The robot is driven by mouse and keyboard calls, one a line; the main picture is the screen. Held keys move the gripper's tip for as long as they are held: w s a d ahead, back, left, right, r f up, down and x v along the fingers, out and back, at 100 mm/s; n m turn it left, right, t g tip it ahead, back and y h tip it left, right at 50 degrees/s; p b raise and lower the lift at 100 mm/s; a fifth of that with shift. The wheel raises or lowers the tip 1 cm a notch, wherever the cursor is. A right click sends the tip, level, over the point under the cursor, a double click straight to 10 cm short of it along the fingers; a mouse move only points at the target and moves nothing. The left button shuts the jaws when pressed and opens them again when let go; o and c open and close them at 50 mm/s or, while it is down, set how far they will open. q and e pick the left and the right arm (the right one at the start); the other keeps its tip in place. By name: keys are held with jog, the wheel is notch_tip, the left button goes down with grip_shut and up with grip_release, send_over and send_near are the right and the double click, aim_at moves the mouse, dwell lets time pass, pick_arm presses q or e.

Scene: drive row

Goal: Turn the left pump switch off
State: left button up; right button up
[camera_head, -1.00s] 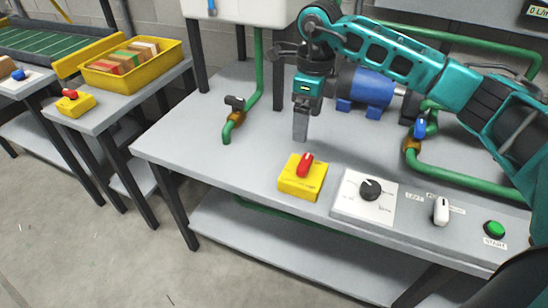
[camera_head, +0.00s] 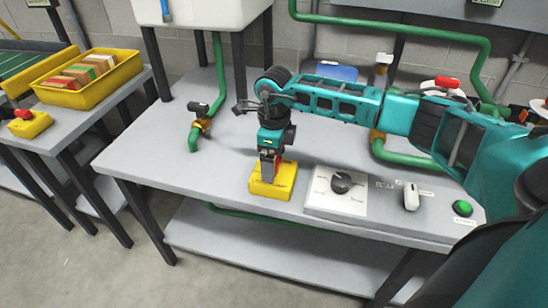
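A yellow box (camera_head: 273,187) with a red rotary handle (camera_head: 284,169) stands at the front edge of the grey bench. My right gripper (camera_head: 268,176), on the teal arm from the right, points down at this handle and partly hides it. Whether its fingers are open or shut on the handle cannot be made out. My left gripper is not in view.
A dial plate (camera_head: 337,192) with a black knob and a green button (camera_head: 462,208) share the bench front. A green pipe valve (camera_head: 203,119) stands behind left. A yellow crate (camera_head: 90,82) holds several blocks.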

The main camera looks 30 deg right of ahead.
jog(key=shift+c, duration=0.4)
jog(key=c, duration=1)
jog(key=shift+o, duration=0.2)
